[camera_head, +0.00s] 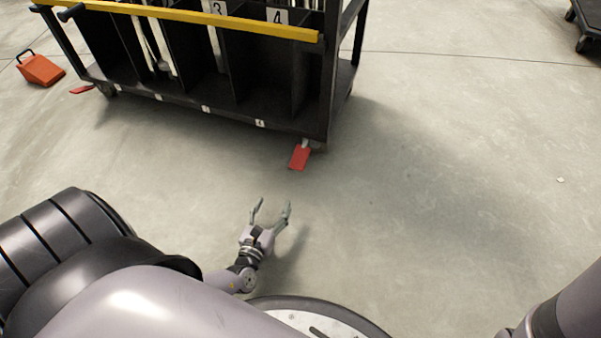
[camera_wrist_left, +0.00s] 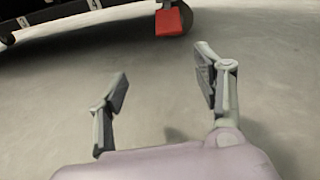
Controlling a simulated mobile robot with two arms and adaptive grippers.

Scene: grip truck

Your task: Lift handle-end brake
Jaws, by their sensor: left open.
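A dark cart (camera_head: 285,110) with a yellow bar along its top edge stands ahead. A red brake pedal (camera_head: 299,157) sticks out low at its near right corner, by a caster, slanting toward the floor. The same pedal shows at the top of the left wrist view (camera_wrist_left: 171,22). A second red pedal (camera_head: 82,89) lies low at the cart's left end. I cannot tell for sure which one is at the handle end. My left gripper (camera_head: 273,205) is open and empty, low over the floor, short of the right pedal and apart from it. My right gripper is out of view.
An orange wedge-shaped block with a handle (camera_head: 40,70) sits on the floor at the far left. Another dark cart (camera_head: 585,22) stands at the top right corner. The concrete floor between my gripper and the right pedal is clear.

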